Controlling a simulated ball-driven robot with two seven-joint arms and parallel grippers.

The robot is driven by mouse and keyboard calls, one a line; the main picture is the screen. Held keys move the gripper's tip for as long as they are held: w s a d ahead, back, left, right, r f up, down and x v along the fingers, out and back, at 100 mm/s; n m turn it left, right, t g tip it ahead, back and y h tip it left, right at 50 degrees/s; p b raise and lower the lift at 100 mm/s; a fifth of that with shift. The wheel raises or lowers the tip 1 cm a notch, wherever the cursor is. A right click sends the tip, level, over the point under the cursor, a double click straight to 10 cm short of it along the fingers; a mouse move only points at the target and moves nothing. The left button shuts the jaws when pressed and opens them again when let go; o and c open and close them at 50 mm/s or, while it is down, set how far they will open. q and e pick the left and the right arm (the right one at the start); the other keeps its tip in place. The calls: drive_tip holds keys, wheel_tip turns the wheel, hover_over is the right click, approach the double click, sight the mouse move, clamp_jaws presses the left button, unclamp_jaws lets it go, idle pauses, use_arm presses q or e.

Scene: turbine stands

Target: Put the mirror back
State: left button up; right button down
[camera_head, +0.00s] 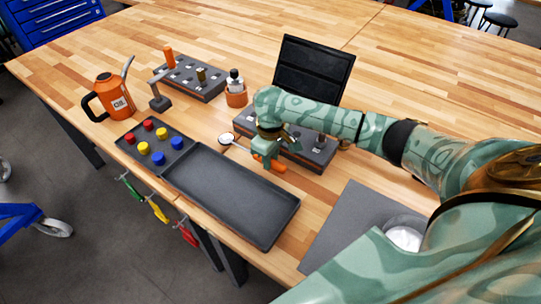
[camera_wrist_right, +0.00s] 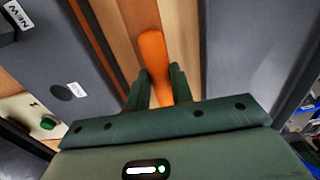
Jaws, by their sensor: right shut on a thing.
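The inspection mirror has a round silvery head (camera_head: 226,138) and an orange handle (camera_head: 279,167). My right gripper (camera_head: 267,158) is shut on the handle, between the dark tray and a dark slotted block (camera_head: 312,158). The mirror lies roughly level, its head pointing left; I cannot tell whether it touches the table. In the right wrist view the orange handle (camera_wrist_right: 154,55) stands out between the two fingers (camera_wrist_right: 158,88), and the mirror head is hidden. My right arm covers part of the slotted block. My left gripper is not in view.
The empty dark tray (camera_head: 268,226) lies in front, with a panel of coloured knobs (camera_head: 133,153) at its left.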

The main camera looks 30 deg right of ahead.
drive_tip(key=shift+f, duration=0.65)
drive_tip(key=c, duration=1)
unclamp_jaws()
wheel_tip(320, 180, up, 7)
drive_tip(key=p, duration=1)
drive_tip(key=shift+f, duration=0.1)
